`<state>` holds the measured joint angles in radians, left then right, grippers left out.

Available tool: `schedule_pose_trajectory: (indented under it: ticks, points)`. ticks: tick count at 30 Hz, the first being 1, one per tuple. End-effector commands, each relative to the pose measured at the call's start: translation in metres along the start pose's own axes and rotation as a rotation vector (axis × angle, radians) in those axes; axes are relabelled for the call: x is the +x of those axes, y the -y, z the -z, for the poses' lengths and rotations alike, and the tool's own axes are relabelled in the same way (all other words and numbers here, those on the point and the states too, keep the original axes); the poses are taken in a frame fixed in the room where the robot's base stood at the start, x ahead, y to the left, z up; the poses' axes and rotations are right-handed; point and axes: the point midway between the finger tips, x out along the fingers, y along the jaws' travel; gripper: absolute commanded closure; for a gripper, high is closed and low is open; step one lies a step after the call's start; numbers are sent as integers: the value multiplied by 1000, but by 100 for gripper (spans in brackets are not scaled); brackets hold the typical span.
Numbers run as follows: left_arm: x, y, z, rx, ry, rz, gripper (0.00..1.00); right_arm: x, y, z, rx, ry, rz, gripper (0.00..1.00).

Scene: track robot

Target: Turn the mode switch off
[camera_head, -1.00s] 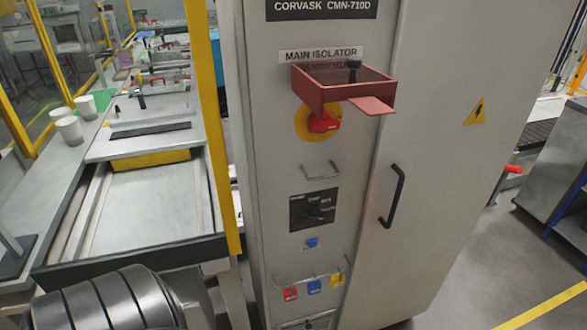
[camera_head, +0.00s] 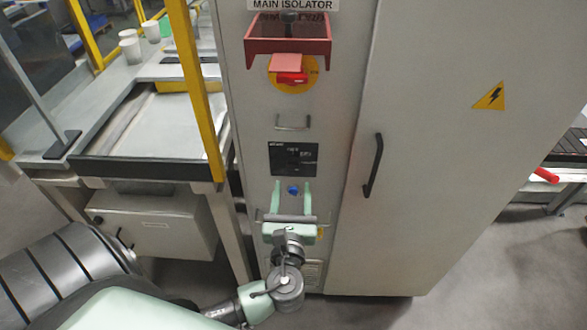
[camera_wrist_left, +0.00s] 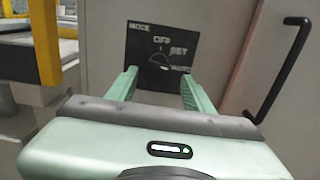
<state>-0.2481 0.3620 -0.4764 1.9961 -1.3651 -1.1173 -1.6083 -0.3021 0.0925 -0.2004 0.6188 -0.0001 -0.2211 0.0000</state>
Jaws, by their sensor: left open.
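The mode switch is a dark knob (camera_wrist_left: 159,60) on a black plate (camera_head: 293,158) on the front of the grey cabinet. In the left wrist view the plate (camera_wrist_left: 150,47) carries the words MODE, OFF, SET and a third label at lower right, partly unreadable. The knob's pointer is too small to read surely. My left gripper (camera_head: 292,188) is open and empty just below the plate, fingers pointing at the cabinet. In the left wrist view its fingertips (camera_wrist_left: 158,80) lie either side of the plate's lower part, apart from the knob. My right gripper is not in view.
A blue button (camera_head: 293,190) shows between the fingers. A small wire guard (camera_head: 293,124) projects above the plate. The red isolator handle (camera_head: 292,78) and its red cover (camera_head: 287,47) are higher up. A black door handle (camera_head: 374,165) stands out to the right.

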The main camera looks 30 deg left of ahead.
Motion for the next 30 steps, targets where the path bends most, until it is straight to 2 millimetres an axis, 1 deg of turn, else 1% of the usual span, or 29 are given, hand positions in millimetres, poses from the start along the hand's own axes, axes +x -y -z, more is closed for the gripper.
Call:
schedule_pose_trajectory:
  ticks: [1,6,9,12,16,23,24,26,27,29,30]
  points:
    - [8,0,-3,3,3,-2,48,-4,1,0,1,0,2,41]
    - [36,0,-3,2,2,-1,48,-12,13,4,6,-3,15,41]
    - [51,0,-2,-1,0,-2,48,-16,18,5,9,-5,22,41]
    - [62,0,-1,0,-1,0,48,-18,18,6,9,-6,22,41]
    - [69,0,1,-2,-3,-1,48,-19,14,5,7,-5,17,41]
    - [70,0,2,-3,-4,0,48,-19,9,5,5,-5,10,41]
    - [70,0,2,-3,-4,0,51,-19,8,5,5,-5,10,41]
    - [70,0,2,-3,-4,0,68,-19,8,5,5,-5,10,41]
    - [70,0,2,-3,-4,0,79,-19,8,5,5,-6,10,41]
    - [70,0,2,-3,-4,0,96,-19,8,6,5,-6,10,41]
    - [70,0,2,-3,-4,0,100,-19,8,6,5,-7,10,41]
